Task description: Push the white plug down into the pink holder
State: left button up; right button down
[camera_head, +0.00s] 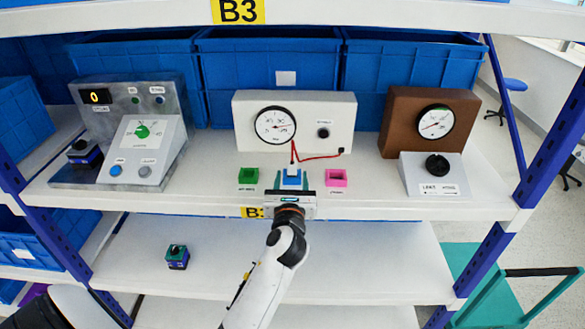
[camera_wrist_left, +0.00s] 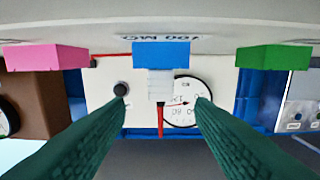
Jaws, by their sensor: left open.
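The white plug (camera_head: 292,171) has a red wire and sits in the blue holder (camera_wrist_left: 161,54) at the middle of the shelf's front. The plug also shows in the left wrist view (camera_wrist_left: 160,86), which is upside down. The pink holder (camera_head: 337,178) stands to the right of the blue one and looks empty; it is at the left of the wrist view (camera_wrist_left: 45,57). My left gripper (camera_head: 291,184) is at the plug, partly covering the blue holder. Its two green fingers (camera_wrist_left: 162,98) are open, one on each side of the plug, with gaps visible. My right gripper is out of view.
A green holder (camera_head: 248,179) stands left of the blue one. Behind is a white gauge box (camera_head: 330,110); red wires run near it. A grey control panel (camera_head: 110,110) stands left, a brown gauge box (camera_head: 405,105) right. The shelf's front edge is close.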

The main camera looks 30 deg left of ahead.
aim_at(292, 168)
pick_arm(q)
jog(key=x, duration=0.2)
jog(key=shift+w+a, duration=0.1)
jog(key=shift+w, duration=0.15)
jog(key=shift+w+a, duration=0.15)
jog(key=shift+w, duration=0.1)
jog(key=p+x, duration=0.1)
jog(key=x, duration=0.3)
jog(key=shift+f, duration=0.1)
jog(key=shift+w+a+f, duration=0.15)
jog(key=shift+w+a, duration=0.2)
jog(key=shift+w, duration=0.15)
jog(key=shift+s, duration=0.1)
jog(key=shift+c, duration=1.2)
jog(key=c, duration=0.8)
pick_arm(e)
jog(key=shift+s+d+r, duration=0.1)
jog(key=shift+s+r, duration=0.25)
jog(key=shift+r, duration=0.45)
